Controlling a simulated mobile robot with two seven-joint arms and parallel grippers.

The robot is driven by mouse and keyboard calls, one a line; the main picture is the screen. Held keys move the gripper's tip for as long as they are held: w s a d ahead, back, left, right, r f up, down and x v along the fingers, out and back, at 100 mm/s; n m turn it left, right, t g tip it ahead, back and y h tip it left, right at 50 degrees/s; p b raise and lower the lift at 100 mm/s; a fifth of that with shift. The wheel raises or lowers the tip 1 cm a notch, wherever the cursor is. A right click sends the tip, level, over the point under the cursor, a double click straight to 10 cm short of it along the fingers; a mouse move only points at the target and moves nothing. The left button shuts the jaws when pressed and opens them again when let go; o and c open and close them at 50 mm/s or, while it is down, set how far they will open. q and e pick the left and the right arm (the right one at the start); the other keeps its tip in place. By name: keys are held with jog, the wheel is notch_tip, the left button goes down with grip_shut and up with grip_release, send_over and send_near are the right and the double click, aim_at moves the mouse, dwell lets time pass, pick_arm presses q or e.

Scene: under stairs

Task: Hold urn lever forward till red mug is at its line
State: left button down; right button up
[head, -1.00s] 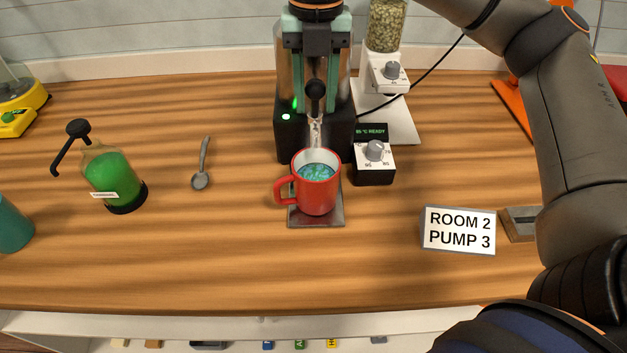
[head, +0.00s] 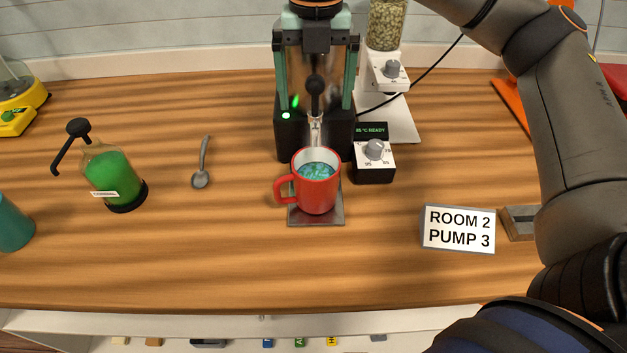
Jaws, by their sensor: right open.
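The red mug (head: 318,196) stands upright on the metal drip tray (head: 316,219) under the urn's spout, handle to the left. It holds blue-green liquid, with bare inner wall above; I cannot make out its line. The urn (head: 288,140) has a black base with a lit green light. Its black-knobbed lever (head: 315,85) stands at the front, above the spout. My right gripper (head: 314,104) comes down from the top, open, its two fingers wide apart on either side of the lever. The gripper partly covers the urn's upper part. My left gripper is not in view.
A dial box (head: 374,172) reading "95 °C READY" stands right of the urn. Behind it is a grinder (head: 390,75) with beans. A sign (head: 458,229) reads "ROOM 2 PUMP 3". A spoon (head: 202,164) and green pump bottle (head: 112,180) are left.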

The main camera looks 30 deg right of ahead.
notch_tip(320, 180, up, 8)
jog(key=p, duration=0.6)
jog(key=shift+r, duration=0.1)
